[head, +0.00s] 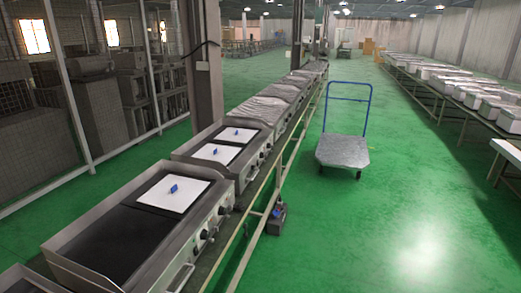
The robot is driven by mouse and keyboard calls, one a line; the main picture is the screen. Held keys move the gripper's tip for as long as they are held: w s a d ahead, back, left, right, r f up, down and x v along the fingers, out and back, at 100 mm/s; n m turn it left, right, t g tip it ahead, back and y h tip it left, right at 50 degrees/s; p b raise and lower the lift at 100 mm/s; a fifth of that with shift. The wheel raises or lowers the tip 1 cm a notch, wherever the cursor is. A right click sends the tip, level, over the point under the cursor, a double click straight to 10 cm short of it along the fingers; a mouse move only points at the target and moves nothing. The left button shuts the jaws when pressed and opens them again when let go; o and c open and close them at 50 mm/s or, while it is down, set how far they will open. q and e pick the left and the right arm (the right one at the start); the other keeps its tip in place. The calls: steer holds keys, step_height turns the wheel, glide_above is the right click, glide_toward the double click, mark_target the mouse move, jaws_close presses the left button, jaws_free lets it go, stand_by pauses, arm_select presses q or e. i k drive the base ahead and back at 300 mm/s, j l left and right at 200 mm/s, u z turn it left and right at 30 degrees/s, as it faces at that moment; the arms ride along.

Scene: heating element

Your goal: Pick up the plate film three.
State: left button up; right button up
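Three white plate films, each with a small blue piece on it, lie on the griddle units at the left. The nearest plate film (190,196) is on the far part of the nearest griddle. A middle plate film (207,157) and a farther plate film (245,138) lie on the second griddle. I see no number on them, so I cannot tell which is film three. Neither of my grippers is in view.
The griddles stand in a row on a long bench (247,222). Several farther units look wrapped. A blue-handled cart (342,152) stands right of the bench. A small dark object (277,219) is beside the bench. Green floor (370,240) is clear at the right front.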

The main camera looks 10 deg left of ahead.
mark_target(175, 193)
steer(key=i, duration=2.4)
steer(key=i+u, duration=0.3)
steer(key=u, duration=0.15)
steer(key=i+l+u, duration=0.2)
steer(key=u, duration=0.25)
steer(key=i+l+u, duration=0.25)
steer(key=u, duration=0.15)
steer(key=i+u, duration=0.1)
steer(key=u, duration=0.15)
